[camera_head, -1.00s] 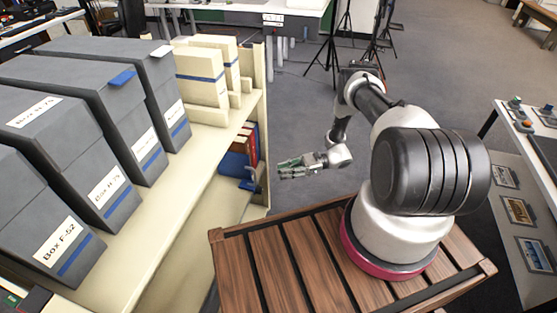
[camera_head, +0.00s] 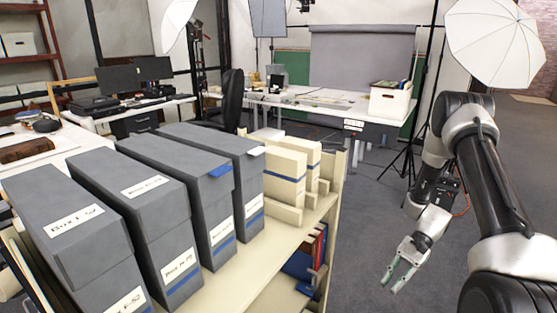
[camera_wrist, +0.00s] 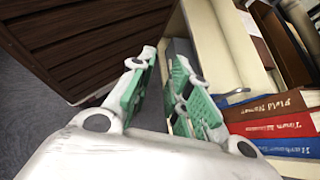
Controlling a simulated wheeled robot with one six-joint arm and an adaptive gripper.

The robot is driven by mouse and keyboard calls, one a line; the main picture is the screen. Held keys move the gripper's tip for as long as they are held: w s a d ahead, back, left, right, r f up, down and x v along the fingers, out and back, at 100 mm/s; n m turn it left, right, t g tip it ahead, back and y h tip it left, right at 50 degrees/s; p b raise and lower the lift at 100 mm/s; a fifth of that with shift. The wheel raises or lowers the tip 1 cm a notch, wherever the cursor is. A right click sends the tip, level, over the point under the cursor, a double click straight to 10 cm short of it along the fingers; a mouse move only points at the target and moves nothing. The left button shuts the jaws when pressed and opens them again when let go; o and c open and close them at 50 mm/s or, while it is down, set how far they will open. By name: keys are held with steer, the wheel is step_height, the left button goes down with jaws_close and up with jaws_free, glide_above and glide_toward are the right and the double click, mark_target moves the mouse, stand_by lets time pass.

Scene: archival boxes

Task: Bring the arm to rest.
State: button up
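My arm (camera_head: 480,165) reaches up from the lower right and bends down to my gripper. My gripper (camera_head: 393,284) hangs over the grey floor, right of the cream shelf unit, pointing down and to the left. In the wrist view, my gripper (camera_wrist: 163,62) shows two green-padded fingers standing apart with nothing between them. It touches nothing that I can see. My base's slatted wooden top (camera_wrist: 90,40) fills the upper left of the wrist view.
Grey archival boxes (camera_head: 138,215) and cream boxes (camera_head: 285,178) stand on the cream shelf (camera_head: 250,270). Red and blue binders (camera_wrist: 270,130) sit on a lower shelf close to my gripper. A desk (camera_head: 330,108), tripods and a white umbrella (camera_head: 497,40) stand behind. Floor (camera_head: 365,205) is clear between.

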steer(key=s+d+r+n+t+h, duration=0.1)
steer(key=s+d+r+n+h, duration=0.1)
steer(key=r, duration=0.6)
steer(key=s+d+r+n+t+h, duration=0.1)
steer(key=r+n+h, duration=0.1)
steer(key=r, duration=0.5)
steer(key=s+d+r+n+t+h, duration=0.1)
steer(key=s+d+r+n+h, duration=0.15)
steer(key=r, duration=0.55)
steer(key=s+a+r+n+t+h, duration=0.1)
steer(key=s+r+t, duration=0.3)
steer(key=r, duration=0.4)
steer(key=s+a+r+n+t+h, duration=0.1)
steer(key=s+r+t, duration=0.3)
steer(key=r, duration=0.5)
steer(key=shift+s+a+r+n+h, duration=0.35)
steer(key=shift+s+n, duration=0.2)
steer(key=shift+s, duration=0.2)
